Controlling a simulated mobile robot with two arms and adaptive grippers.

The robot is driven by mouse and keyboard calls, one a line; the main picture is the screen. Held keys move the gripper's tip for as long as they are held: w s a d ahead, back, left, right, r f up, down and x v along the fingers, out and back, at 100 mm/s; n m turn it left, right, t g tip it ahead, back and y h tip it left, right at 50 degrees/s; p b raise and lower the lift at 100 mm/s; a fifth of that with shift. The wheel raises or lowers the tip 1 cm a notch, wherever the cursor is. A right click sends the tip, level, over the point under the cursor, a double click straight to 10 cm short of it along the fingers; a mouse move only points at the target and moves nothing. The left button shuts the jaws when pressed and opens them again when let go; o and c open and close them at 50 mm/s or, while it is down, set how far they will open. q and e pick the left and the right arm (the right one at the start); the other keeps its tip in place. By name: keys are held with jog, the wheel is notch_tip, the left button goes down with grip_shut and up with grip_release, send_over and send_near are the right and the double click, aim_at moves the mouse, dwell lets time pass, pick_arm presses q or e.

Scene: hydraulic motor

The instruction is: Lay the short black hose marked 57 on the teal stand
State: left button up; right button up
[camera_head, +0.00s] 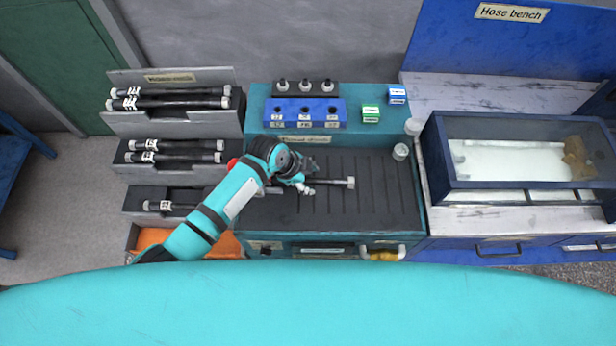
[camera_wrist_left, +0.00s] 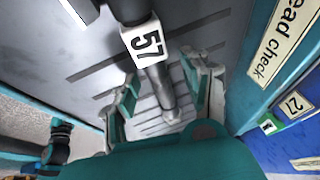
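The short black hose marked 57 (camera_wrist_left: 160,85) has a white tag and a metal end. It lies along the dark grooved top of the teal stand (camera_head: 423,215), and its right end (camera_head: 342,183) shows in the head view. My left gripper (camera_head: 306,182) is low over the stand, covering part of the hose. In the left wrist view my left gripper (camera_wrist_left: 162,95) is open, with one finger on each side of the hose and visible gaps. Whether the hose rests fully on the top is hard to tell. My right gripper is not in view.
A blue block with holes (camera_head: 305,112), a green box (camera_head: 371,113) and a small blue box (camera_head: 397,95) stand at the stand's back. Racks of tagged hoses (camera_head: 175,152) are left. A dark-framed tank (camera_head: 520,183) is right. The stand's right half is clear.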

pick_arm(q)
jog(key=shift+a+r, duration=0.15)
jog(key=shift+r, duration=0.05)
jog(key=v, duration=1.1)
jog(key=shift+r, duration=0.3)
